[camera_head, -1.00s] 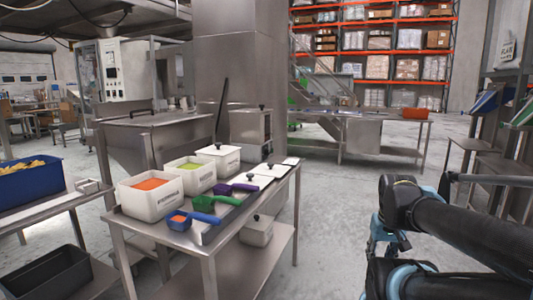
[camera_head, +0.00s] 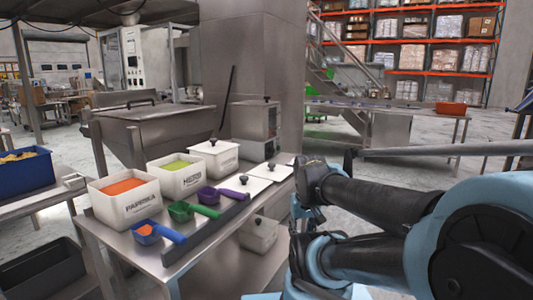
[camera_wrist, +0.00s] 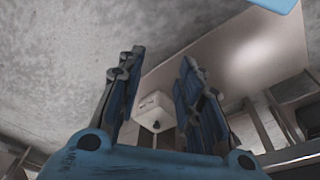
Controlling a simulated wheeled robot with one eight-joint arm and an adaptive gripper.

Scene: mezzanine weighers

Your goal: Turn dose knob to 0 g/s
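I cannot make out a dose knob for certain. A steel box unit (camera_head: 251,119) with a small dark panel on its right face stands behind the table, and its details are too small to read. A pale control cabinet (camera_head: 112,62) with a screen and small controls stands farther back at left. My gripper (camera_wrist: 162,58) is open and empty in the wrist view, its two blue-and-dark fingers apart. Beyond them, lower down, is a white lidded box (camera_wrist: 153,112) with a dark knob. In the head view my arm reaches in from the right, beside the table.
A steel table (camera_head: 142,262) holds tubs with orange (camera_head: 128,202) and green contents (camera_head: 180,178), a lidded tub (camera_head: 214,160), and blue, green and purple scoops. A steel hopper (camera_head: 150,130) stands behind it. A blue crate (camera_head: 25,178) is at left. Open floor lies behind my arm.

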